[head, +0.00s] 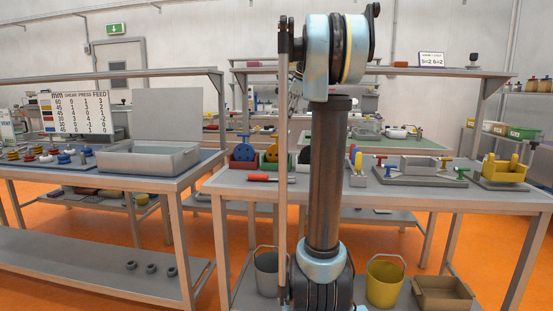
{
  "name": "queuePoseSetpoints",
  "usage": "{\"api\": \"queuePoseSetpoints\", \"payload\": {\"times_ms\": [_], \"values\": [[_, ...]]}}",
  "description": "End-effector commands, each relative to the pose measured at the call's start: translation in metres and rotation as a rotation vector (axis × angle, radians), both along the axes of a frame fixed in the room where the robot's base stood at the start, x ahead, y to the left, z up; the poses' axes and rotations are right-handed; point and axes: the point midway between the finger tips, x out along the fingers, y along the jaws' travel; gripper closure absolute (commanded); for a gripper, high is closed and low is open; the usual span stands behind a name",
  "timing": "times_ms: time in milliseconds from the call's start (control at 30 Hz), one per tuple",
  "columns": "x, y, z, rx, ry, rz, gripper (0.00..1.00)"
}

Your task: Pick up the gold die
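I cannot single out the gold die with certainty. A row of small coloured pieces lies on the left table, and a yellow-gold piece (12,155) at its far left end is a possible match. Red, white and blue pieces sit to its right. They are too small for me to tell their exact shapes. My arm stands upright across the middle of the view and hides part of the right table. My gripper's fingers are not in view.
The left table (125,183) carries a grey tray (150,170) and a chart (76,112). The right table (440,193) holds coloured fixtures, a red-handled tool (272,178) and a yellow block fixture (503,170). A yellow bucket (384,285) and a brown bin (443,295) stand below.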

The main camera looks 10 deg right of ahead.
Motion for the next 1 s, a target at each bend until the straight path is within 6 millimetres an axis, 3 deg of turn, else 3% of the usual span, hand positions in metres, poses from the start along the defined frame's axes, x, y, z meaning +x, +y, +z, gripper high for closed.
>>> {"api": "queuePoseSetpoints", "payload": {"times_ms": [500, 833, 1000], "values": [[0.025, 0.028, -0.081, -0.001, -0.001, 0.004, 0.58], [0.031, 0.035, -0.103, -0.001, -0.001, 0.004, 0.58], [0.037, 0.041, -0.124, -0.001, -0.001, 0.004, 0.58]]}}
